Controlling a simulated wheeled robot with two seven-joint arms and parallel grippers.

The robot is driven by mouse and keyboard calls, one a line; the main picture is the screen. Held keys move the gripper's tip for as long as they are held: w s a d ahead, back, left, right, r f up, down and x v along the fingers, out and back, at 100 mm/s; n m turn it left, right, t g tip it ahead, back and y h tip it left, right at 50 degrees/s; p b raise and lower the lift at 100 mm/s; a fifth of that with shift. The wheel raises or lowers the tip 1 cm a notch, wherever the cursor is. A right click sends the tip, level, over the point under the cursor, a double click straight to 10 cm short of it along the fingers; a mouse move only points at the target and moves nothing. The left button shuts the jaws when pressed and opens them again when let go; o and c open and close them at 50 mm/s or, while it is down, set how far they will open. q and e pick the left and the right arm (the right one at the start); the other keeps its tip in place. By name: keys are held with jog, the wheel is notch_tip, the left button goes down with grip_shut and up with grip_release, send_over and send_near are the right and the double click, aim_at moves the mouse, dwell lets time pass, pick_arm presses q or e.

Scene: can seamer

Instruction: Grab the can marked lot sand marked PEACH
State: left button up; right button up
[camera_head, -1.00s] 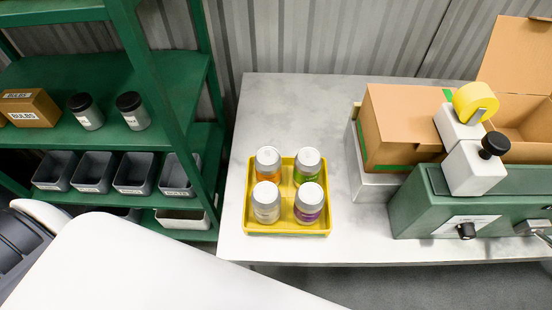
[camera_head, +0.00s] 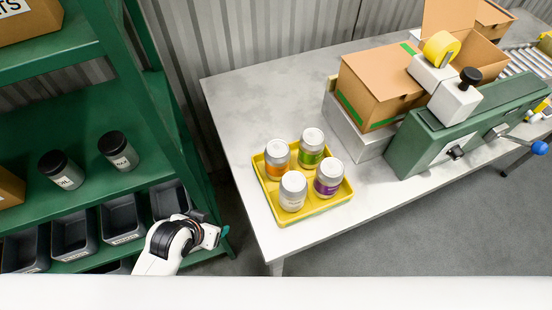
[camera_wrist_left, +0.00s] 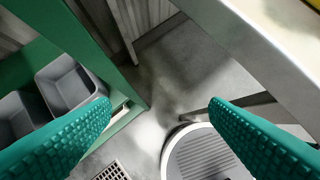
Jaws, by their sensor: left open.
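Several cans with pale lids stand upright in a yellow tray (camera_head: 282,221) on the table: one with an orange band (camera_head: 276,168), one with a green band (camera_head: 310,157), one with a pale band (camera_head: 292,198) and one with a purple band (camera_head: 326,188). No lot or fruit wording on them is readable. My left gripper (camera_head: 224,233) is left of the tray, apart from it, beside the green shelf. In the left wrist view its teal fingers (camera_wrist_left: 160,120) are wide apart with nothing between them. My right gripper is out of view.
The grey table (camera_head: 228,120) has clear space behind and left of the tray. A cardboard box (camera_head: 380,82) and a green seamer machine (camera_head: 440,135) stand to the right. The green shelf (camera_head: 75,115) holds black-lidded jars and grey bins. The table edge (camera_wrist_left: 255,50) crosses the wrist view.

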pick_arm(q)
jog(key=w+d+r+m+t+h, duration=0.3)
jog(key=w+d+r+m+h, duration=0.1)
jog(key=w+d+r, duration=0.4)
jog(key=m+h, duration=0.2)
jog(key=h, duration=0.2)
send_near(270, 155)
jog(key=f+x, duration=0.1)
jog(key=x, duration=0.2)
jog(key=shift+t+h, duration=0.3)
jog(key=shift+t, duration=0.1)
jog(key=p+x, duration=0.2)
jog(key=x, duration=0.3)
jog(key=shift+w+d, duration=0.3)
jog(key=shift+d, duration=0.05)
jog(key=p+x, duration=0.1)
jog(key=x, duration=0.1)
jog(key=p+x, duration=0.1)
jog(key=x, duration=0.2)
jog(key=shift+a+f, duration=0.1)
jog(key=shift+f, duration=0.2)
jog(key=shift+w+d+f, duration=0.15)
jog(key=shift+d+f, duration=0.05)
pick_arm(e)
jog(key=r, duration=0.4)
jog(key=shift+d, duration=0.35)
pick_arm(q)
jog(key=shift+c, duration=0.3)
jog(key=c, duration=0.9)
